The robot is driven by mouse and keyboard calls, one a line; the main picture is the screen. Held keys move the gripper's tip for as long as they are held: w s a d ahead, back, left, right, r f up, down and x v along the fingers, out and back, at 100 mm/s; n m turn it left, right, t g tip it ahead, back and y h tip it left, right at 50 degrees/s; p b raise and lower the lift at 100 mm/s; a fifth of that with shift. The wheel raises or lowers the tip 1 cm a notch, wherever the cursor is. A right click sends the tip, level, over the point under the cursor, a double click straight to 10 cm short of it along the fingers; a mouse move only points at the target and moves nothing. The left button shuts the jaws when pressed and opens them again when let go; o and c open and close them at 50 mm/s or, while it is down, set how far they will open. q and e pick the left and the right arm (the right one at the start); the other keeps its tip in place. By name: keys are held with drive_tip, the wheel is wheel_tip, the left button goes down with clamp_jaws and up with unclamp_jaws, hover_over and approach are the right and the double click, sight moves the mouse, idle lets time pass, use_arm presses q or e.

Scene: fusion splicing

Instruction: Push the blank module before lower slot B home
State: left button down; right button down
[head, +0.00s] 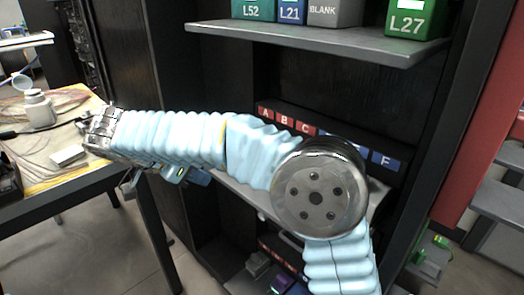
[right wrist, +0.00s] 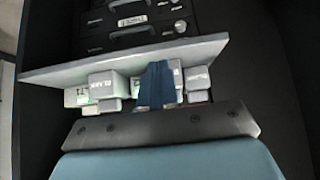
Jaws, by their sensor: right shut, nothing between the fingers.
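My right arm crosses the head view, with its elbow in front of the cabinet and its metal end, my right gripper (head: 101,131), at the left near the table. The gripper is shut and empty, well away from the lower slots; its fingertips are hard to make out. A grey block (head: 257,264), probably the blank module, sits at the bottom before a strip with red labels. Its lettering is not readable, and my elbow hides part of that row. A purple block (head: 287,287) is beside it. My left gripper is not in view.
The upper shelf (head: 330,41) bears modules marked L52, L21, BLANK (head: 335,10) and L27 (head: 405,18). The middle label strip (head: 283,120) shows red A, B, C and a blue F. A table (head: 60,178) stands left. The right wrist view shows a shelf (right wrist: 125,63) with modules.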

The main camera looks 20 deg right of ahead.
drive_tip(key=shift+w+d+f+b, duration=0.3)
drive_tip(key=shift+w+d, duration=0.3)
drive_tip(key=shift+d, duration=1.1)
drive_tip(key=shift+w+d+f+b, duration=0.35)
drive_tip(key=shift+w+d, duration=0.3)
drive_tip(key=shift+d, duration=1.05)
drive_tip(key=shift+w+d+f+b, duration=0.3)
drive_tip(key=shift+w+d, duration=0.3)
drive_tip(key=shift+d, duration=1.1)
drive_tip(key=shift+w+d, duration=0.3)
drive_tip(key=shift+d, duration=0.55)
drive_tip(key=shift+w+d, duration=0.3)
drive_tip(key=shift+d, duration=0.6)
drive_tip(key=shift+w+d, duration=0.3)
drive_tip(key=shift+d, duration=0.55)
drive_tip(key=shift+s+a+b, duration=0.2)
drive_tip(key=shift+s+a, duration=0.25)
drive_tip(key=shift+a, duration=0.85)
drive_tip(key=shift+s+a+b, duration=0.25)
drive_tip(key=shift+s+a, duration=0.2)
drive_tip(key=shift+a, duration=0.8)
drive_tip(key=shift+s+a+b, duration=0.2)
drive_tip(key=shift+s+a, duration=0.25)
drive_tip(key=shift+a, duration=0.85)
